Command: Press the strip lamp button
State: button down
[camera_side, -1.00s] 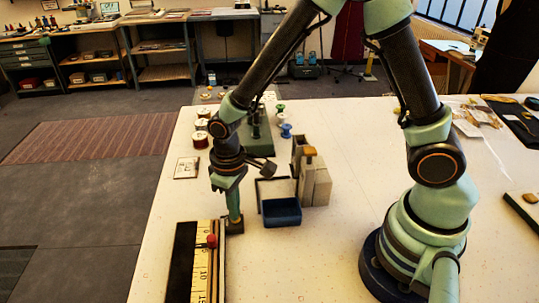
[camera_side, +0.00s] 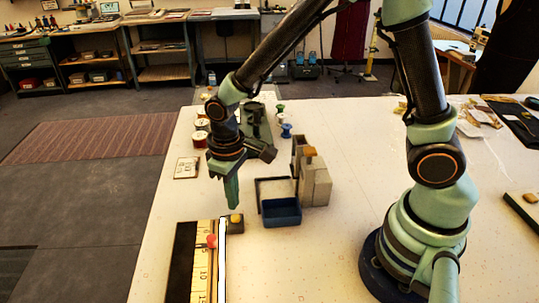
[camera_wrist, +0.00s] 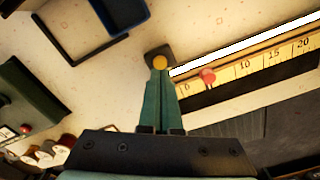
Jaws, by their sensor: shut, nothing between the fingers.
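The strip lamp (camera_side: 222,265) lies along the right side of a yellow ruler and glows bright white; it also glows in the wrist view (camera_wrist: 240,46). Its button is a yellow round cap (camera_side: 236,217) on a small dark box at the lamp's far end. In the wrist view the button (camera_wrist: 159,62) shows just beyond my fingertips. My gripper (camera_side: 232,207) is shut and empty, pointing down, with its tips slightly above the button and apart from it.
The yellow ruler (camera_side: 202,268) with a red knob (camera_side: 212,240) lies beside the lamp. A blue tray (camera_side: 281,212) and a grey block holder (camera_side: 315,184) stand to the right. Thread spools (camera_side: 200,138) stand farther back.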

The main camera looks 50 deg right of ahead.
jog(key=shift+r, duration=1.7)
jog(key=shift+r, duration=0.1)
jog(key=s+d+r+m+t, duration=0.1)
jog(key=s+d+r+t, duration=0.1)
jog(key=d+r, duration=0.4)
jog(key=s+d+r+m+t, duration=0.2)
jog(key=s+d+r+t, duration=0.1)
jog(key=d+r, duration=0.3)
notch_tip(320, 180, up, 3)
jog(key=shift+s+f+t, duration=0.15)
jog(key=shift+s+t, duration=0.15)
jog(key=shift+s, duration=0.35)
